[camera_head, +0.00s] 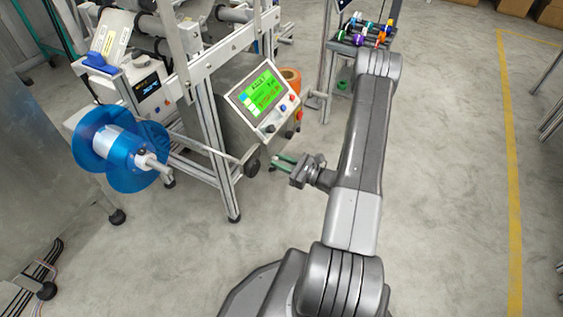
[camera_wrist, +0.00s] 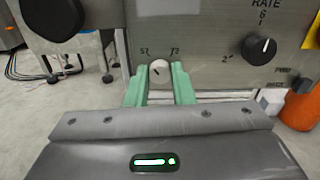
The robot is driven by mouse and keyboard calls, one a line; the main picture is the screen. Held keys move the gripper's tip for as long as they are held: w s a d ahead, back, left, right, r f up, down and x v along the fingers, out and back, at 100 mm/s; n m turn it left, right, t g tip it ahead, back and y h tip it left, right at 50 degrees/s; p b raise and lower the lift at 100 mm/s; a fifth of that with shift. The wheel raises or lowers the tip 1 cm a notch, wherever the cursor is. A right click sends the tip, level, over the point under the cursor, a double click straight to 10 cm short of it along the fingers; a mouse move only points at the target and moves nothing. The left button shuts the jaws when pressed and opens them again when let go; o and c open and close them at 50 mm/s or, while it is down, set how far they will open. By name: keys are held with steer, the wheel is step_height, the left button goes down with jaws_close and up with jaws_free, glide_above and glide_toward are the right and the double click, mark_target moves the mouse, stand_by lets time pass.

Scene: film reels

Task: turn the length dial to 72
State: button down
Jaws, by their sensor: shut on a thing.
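The small pale length dial (camera_wrist: 158,70) sits on the grey panel in the wrist view, between a printed number that looks like 57 on its left and 72 on its right. My gripper (camera_wrist: 160,80) is shut on the dial, with one green finger on each side of it. The dial's pointer is too small to read surely. In the head view my gripper (camera_head: 282,162) is at the lower front of the control box; the dial cannot be made out there.
A black rate knob (camera_wrist: 258,48) is on the same panel to the right. A large black knob (camera_wrist: 62,14) is at upper left. The green screen (camera_head: 262,91) sits above my gripper. A blue film reel (camera_head: 120,147) is left, and an orange object (camera_wrist: 299,108) is right.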

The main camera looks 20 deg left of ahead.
steer(key=m, duration=0.4)
steer(key=shift+p, duration=0.35)
steer(key=m, duration=0.4)
steer(key=shift+p, duration=0.35)
steer(key=m, duration=0.3)
steer(key=shift+m+p, duration=0.3)
steer(key=shift+p, duration=0.05)
steer(key=shift+m+p, duration=0.35)
steer(key=shift+m, duration=1.45)
steer(key=shift+f, duration=0.1)
steer(key=c, duration=1.3)
jaws_free()
steer(key=shift+o, duration=0.2)
steer(key=shift+d, duration=0.1)
